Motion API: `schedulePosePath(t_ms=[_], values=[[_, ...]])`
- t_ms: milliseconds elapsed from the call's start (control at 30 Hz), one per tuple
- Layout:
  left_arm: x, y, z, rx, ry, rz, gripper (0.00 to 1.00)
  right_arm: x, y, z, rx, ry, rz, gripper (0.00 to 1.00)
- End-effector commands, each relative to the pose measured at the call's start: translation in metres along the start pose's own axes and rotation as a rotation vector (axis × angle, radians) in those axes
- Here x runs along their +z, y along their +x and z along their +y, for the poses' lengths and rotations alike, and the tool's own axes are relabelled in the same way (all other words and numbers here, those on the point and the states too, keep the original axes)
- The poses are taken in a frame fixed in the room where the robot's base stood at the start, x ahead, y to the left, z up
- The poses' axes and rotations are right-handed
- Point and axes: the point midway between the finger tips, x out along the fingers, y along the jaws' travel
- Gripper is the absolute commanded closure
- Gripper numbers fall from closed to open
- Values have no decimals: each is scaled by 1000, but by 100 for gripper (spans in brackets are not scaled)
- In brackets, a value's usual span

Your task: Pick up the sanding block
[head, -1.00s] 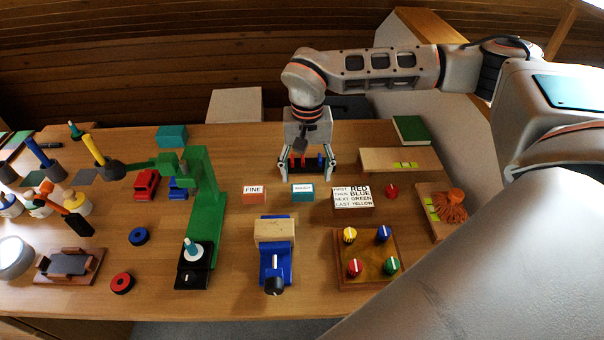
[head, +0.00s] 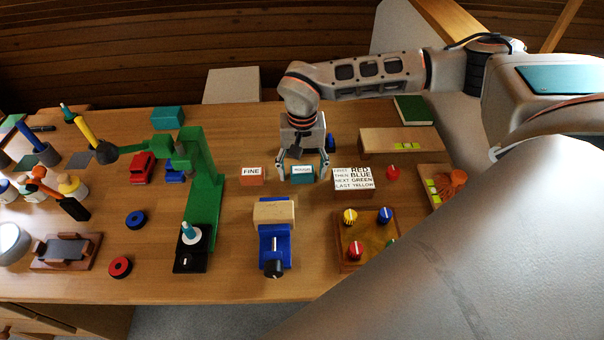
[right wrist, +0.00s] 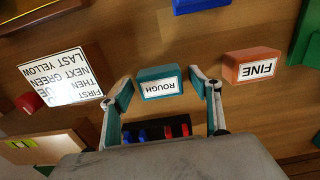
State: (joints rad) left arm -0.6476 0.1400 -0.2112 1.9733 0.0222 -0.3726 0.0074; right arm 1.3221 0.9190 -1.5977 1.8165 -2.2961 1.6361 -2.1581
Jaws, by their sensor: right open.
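Two sanding blocks lie on the bench. The teal one, labelled ROUGH (head: 302,179), shows between the fingertips of my right gripper (head: 301,174), which is open and empty. In the right wrist view the teal block (right wrist: 160,92) sits between the two spread fingers, with a gap on each side. I cannot tell how far the fingertips are above the bench. The orange block labelled FINE (head: 251,181) lies just left of it, outside the fingers; it also shows in the right wrist view (right wrist: 252,75). My left gripper is not in view.
A white card (head: 353,179) with colour words stands right of the teal block. A blue vise (head: 274,253) holding a wooden piece is in front. A green stand (head: 206,185) rises to the left. A knob board (head: 367,253) lies front right.

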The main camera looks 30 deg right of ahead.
Motion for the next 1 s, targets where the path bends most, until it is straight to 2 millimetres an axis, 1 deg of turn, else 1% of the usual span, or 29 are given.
schedulePosePath(t_ms=[133,167,200,267,300,633,767,867,967,1000], values=[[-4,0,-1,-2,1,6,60,0,-1,0,-1,0,1,38],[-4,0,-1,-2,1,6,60,0,-1,0,-1,0,1,43],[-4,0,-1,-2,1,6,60,0,-1,0,-1,0,1,53],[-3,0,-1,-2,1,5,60,0,-1,0,-1,0,1,69],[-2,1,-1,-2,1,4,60,0,-1,0,-1,0,1,79],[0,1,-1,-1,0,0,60,0,-2,0,-1,0,0,79],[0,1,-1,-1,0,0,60,0,-7,0,-1,0,1,79],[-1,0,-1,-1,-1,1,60,-1,-16,-1,-2,0,2,79],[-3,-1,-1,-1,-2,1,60,-1,-32,-1,-3,-1,3,79],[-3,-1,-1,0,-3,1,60,-1,-40,-1,-4,-1,4,79]])
